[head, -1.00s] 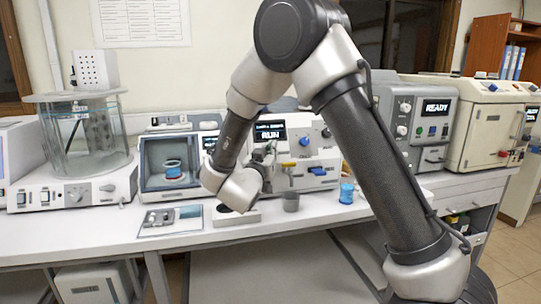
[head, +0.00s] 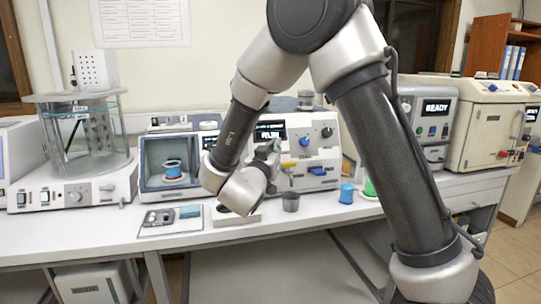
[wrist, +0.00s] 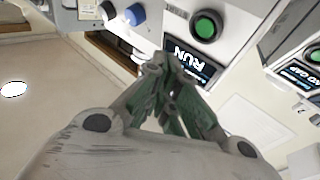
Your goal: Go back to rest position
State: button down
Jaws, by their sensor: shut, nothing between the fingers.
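My gripper (wrist: 172,68) is shut and empty in the wrist view, with its fingertips drawn together in front of a panel with a RUN display (wrist: 188,62). In the head view my gripper (head: 275,147) shows small beside my wrist, in front of the white test instrument (head: 318,150) with the RUN screen. My arm is bent, with its elbow high at the top of the picture. Part of the instrument is hidden by my arm.
A READY machine (head: 430,115) is at right.

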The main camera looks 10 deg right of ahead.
notch_tip(320, 180, up, 5)
jog(key=s+d+n+g+y, duration=0.15)
jog(key=n+y, duration=0.35)
jog(key=y, duration=0.7)
jog(key=s+d+f+g, duration=0.1)
jog(key=s+d+g, duration=0.2)
jog(key=s, duration=0.7)
jog(key=s+d+f+g+h, duration=0.1)
jog(key=s+d+g, duration=0.3)
jog(key=s, duration=0.6)
jog(key=s+d+f+n+g, duration=0.1)
jog(key=s+d+f+g, duration=0.2)
jog(key=s+d, duration=0.4)
jog(key=s, duration=0.4)
jog(key=shift+g, duration=0.35)
jog(key=shift+w, duration=0.1)
dwell(1.1)
